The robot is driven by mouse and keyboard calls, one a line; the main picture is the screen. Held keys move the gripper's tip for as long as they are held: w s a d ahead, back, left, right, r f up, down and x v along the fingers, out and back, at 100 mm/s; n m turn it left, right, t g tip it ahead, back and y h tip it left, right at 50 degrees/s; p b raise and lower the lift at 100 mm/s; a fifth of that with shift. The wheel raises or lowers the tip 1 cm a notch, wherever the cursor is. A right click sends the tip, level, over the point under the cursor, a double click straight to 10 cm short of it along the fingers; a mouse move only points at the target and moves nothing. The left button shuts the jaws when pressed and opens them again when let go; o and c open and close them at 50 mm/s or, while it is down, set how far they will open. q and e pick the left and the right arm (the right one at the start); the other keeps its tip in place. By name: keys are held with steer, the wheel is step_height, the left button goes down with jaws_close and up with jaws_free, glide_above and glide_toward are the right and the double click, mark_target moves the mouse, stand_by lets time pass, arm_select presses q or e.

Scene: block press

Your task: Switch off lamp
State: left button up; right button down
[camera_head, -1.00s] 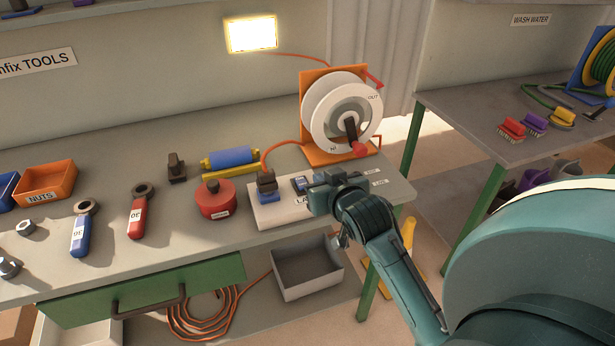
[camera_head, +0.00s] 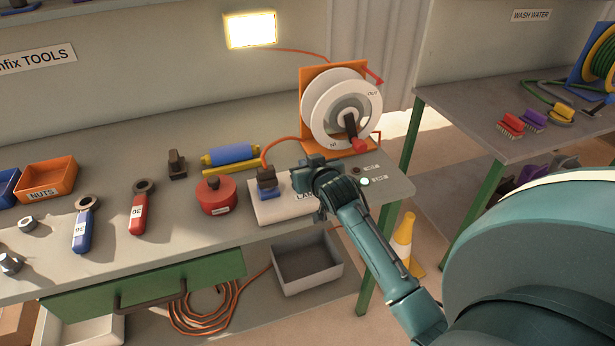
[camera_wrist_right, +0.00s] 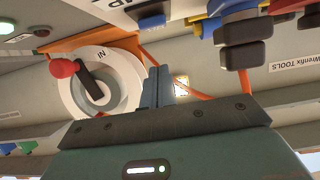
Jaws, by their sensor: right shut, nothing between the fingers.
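The lamp (camera_head: 250,31) on the back wall glows bright, and it also shows in the wrist view (camera_wrist_right: 181,85). A white box (camera_head: 272,210) with a partly covered label starting "LA" lies on the bench, with a blue and dark plug (camera_head: 267,183) on its left part. My right gripper (camera_head: 312,168) is over the right part of this box and hides what is there. In the wrist view its fingers (camera_wrist_right: 157,86) are together and empty. A blue switch piece (camera_wrist_right: 152,14) shows at the top of that view, apart from the fingers. My left gripper is not in view.
The cable reel (camera_head: 341,110) stands behind my right gripper. A green light (camera_head: 365,181) is at the bench's right end. A red round tin (camera_head: 216,197) is left of the box. Wrenches and an orange nuts bin (camera_head: 48,178) lie farther left.

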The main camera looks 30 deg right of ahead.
steer(key=shift+s+a+f, duration=0.1)
steer(key=shift+s+f, duration=0.1)
steer(key=shift+f, duration=0.7)
steer(key=shift+s+f, duration=0.2)
steer(key=shift+f, duration=0.65)
